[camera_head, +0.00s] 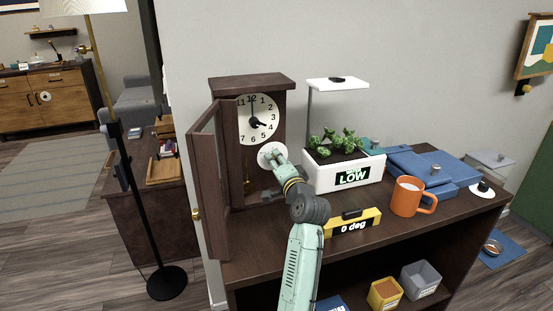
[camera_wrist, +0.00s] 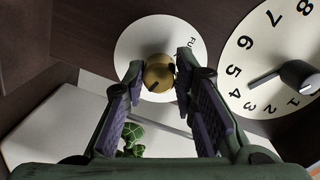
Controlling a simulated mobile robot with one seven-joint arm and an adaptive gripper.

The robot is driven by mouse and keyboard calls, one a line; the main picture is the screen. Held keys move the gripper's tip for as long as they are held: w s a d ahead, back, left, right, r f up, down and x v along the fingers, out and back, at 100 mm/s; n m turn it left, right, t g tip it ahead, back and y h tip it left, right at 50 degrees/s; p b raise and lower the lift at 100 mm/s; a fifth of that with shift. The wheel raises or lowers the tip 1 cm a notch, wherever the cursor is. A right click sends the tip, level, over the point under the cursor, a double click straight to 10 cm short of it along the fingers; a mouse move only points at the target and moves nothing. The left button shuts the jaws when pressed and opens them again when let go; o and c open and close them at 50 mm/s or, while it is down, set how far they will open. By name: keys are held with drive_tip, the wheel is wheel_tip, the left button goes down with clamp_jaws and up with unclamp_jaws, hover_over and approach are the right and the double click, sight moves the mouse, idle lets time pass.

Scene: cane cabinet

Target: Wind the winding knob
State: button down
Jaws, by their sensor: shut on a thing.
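The winding knob (camera_wrist: 158,72) is a round brass knob with a dark mark on its rim. It sits at the middle of a white disc (camera_wrist: 133,48) with partly hidden lettering. My gripper (camera_wrist: 158,78) has its two fingertips on either side of the knob and is shut on it. In the head view my gripper (camera_head: 279,161) reaches the white disc (camera_head: 264,152) low on the dark wooden clock (camera_head: 250,84); the knob is hidden there. The clock face (camera_head: 258,118) is above the disc, and in the wrist view it is at the right (camera_wrist: 238,68).
The clock's door (camera_head: 208,180) stands open at left. A white planter (camera_head: 343,175) with green plants and a lamp is right of my gripper. A yellow level (camera_head: 353,222) reading 0 deg, an orange mug (camera_head: 407,196) and a blue case (camera_head: 425,170) share the cabinet top.

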drive_tip(key=shift+m, duration=0.5)
drive_tip(key=shift+r, duration=0.1)
drive_tip(key=c, duration=1.3)
unclamp_jaws()
drive_tip(key=v, duration=1.2)
